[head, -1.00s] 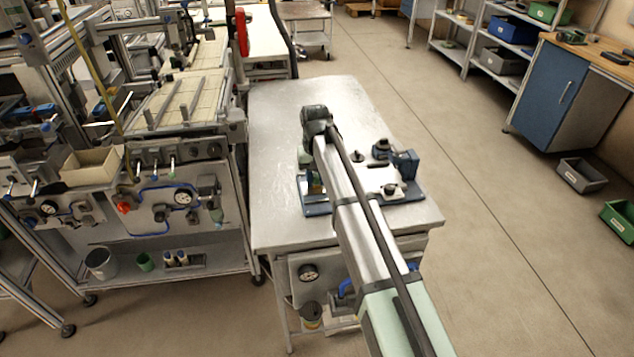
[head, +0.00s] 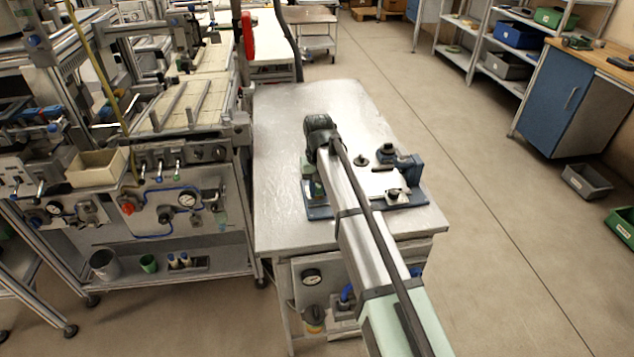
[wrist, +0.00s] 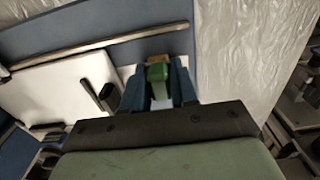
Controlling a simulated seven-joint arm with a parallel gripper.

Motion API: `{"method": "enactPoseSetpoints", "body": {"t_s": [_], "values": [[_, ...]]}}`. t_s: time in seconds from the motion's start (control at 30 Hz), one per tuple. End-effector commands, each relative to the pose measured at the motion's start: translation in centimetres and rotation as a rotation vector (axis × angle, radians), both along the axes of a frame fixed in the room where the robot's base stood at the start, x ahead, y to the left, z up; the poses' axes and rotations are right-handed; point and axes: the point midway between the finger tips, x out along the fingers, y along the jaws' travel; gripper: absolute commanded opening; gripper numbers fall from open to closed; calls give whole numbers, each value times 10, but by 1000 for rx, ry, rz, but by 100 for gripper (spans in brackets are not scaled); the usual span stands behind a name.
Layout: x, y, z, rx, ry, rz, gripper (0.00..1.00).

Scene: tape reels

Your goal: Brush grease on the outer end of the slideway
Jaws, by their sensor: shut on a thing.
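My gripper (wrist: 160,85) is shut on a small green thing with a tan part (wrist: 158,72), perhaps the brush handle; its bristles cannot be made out. In the wrist view it is over a blue base plate (wrist: 150,50). A long, thin metal rail (wrist: 100,48), which may be the slideway, lies on that plate to the left of the held thing. I cannot tell whether the brush touches anything. In the head view the blue base (head: 318,212) sits on the metal table, and my arm hides much of it and the gripper. Grease cannot be made out.
A white plate (wrist: 60,95) with a dark bar (wrist: 97,95) is left of my gripper in the wrist view. A blue block (head: 411,168) and a dark round part (head: 387,152) stand at the right of the fixture. The metal table (head: 285,120) is clear behind and left.

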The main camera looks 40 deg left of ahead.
Motion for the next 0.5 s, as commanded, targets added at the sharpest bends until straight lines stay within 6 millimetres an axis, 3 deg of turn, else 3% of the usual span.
{"method": "enactPoseSetpoints", "body": {"t_s": [0.13, 0.23, 0.5], "values": [[-11, -12, 0, 0, 0, 0, 3], [-16, -2, 0, 0, 0, 1, 3], [5, 17, 0, 0, 0, 0, 3]]}}
